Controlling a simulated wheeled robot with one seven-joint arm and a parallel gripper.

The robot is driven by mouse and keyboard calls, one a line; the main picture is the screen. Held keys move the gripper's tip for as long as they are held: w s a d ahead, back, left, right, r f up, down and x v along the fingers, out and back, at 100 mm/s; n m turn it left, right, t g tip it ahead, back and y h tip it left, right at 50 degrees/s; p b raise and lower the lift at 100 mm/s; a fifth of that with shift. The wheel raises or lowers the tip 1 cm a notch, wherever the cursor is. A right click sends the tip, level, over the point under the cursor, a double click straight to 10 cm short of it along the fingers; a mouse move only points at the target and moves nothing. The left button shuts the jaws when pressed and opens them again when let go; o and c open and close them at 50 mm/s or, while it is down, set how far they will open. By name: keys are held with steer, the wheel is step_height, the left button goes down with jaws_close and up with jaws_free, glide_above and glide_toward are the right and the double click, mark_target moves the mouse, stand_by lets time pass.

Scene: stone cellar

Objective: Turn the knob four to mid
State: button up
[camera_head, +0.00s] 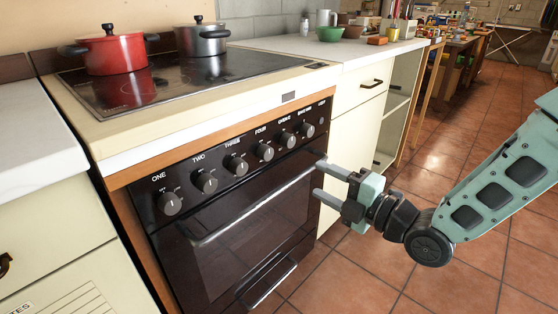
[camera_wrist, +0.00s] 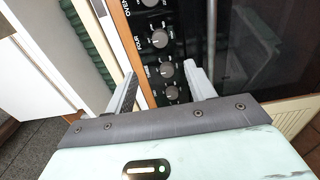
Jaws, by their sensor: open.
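Knob four (camera_head: 264,151) is a round grey knob below the label FOUR on the oven's dark control panel (camera_head: 222,174). In the wrist view, a knob (camera_wrist: 159,39) beside a sideways label that seems to read FOUR lies just beyond the finger gap. Its exact pointer setting is too small to read. My gripper (camera_head: 317,178) is open and empty, in front of the oven's right side, to the right of and lower than knob four in the head view. Its two fingers (camera_wrist: 159,72) are spread in the wrist view, apart from the knob.
Other knobs flank it, including knob three (camera_head: 237,165). The oven door handle (camera_head: 250,207) runs below the panel. A red pot (camera_head: 109,50) and a grey pot (camera_head: 201,38) stand on the hob. The tiled floor (camera_head: 410,180) is open at right.

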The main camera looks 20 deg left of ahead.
mark_target(269, 155)
steer(key=b+x, duration=0.1)
steer(key=x, duration=1.4)
steer(key=c, duration=1)
